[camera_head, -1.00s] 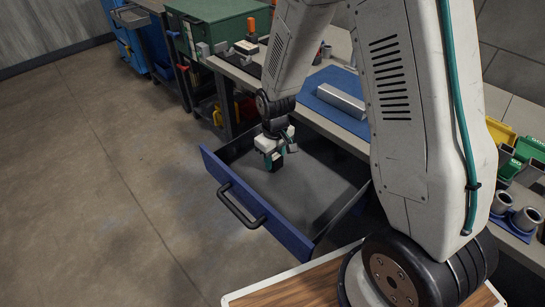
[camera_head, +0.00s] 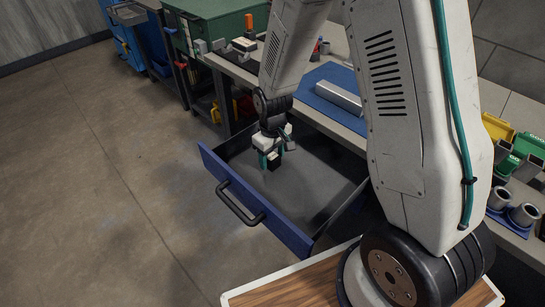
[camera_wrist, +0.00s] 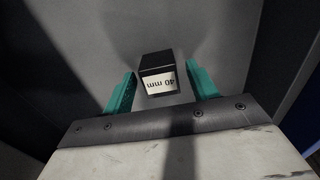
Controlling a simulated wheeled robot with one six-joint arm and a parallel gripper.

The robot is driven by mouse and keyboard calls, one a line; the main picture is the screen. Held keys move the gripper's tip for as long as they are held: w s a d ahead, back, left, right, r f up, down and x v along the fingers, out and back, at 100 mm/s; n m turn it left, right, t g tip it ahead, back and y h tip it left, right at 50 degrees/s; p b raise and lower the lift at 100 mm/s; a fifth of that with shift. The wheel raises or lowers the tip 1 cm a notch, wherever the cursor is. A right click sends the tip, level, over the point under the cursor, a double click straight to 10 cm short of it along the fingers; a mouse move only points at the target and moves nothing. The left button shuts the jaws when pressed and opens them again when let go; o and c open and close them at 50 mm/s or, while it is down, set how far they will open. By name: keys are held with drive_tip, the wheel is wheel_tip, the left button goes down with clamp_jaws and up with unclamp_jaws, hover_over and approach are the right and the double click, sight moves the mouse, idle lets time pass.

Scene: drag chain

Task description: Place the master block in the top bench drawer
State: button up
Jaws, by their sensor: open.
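The master block (camera_wrist: 158,75) is a small black block with a white "40 mm" label. In the wrist view it sits between the two teal fingers with a gap on each side. In the head view the block (camera_head: 273,162) is a small dark shape at my gripper, inside the pulled-out drawer. My gripper (camera_wrist: 160,88) is open around the block. It also shows in the head view (camera_head: 272,158), low inside the drawer. The top bench drawer (camera_head: 318,180) is open, with a blue front, black handle and grey floor. The block appears to rest on that floor.
The drawer's blue front (camera_head: 252,205) and side walls surround my gripper. The bench top holds a blue mat (camera_head: 318,98) with a metal bar (camera_head: 340,99). Grey cylinders (camera_head: 524,214) and a green case stand at right. The drawer floor is otherwise bare.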

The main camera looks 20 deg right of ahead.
sight(273, 156)
wheel_tip(273, 156, up, 12)
drive_tip(key=s+d+r+m, duration=0.2)
drive_tip(key=s+d+r, duration=0.1)
drive_tip(key=s+r, duration=1)
drive_tip(key=s+d+r+m, duration=0.1)
drive_tip(key=s+r, duration=0.2)
drive_tip(key=s, duration=0.3)
drive_tip(key=s+r+m+t, duration=0.1)
drive_tip(key=s+r, duration=0.2)
drive_tip(key=s, duration=0.3)
drive_tip(key=shift+s+d+m, duration=0.2)
drive_tip(key=shift+d+m, duration=0.1)
drive_tip(key=shift+d, duration=0.1)
drive_tip(key=shift+r, duration=0.1)
drive_tip(key=shift+c, duration=0.4)
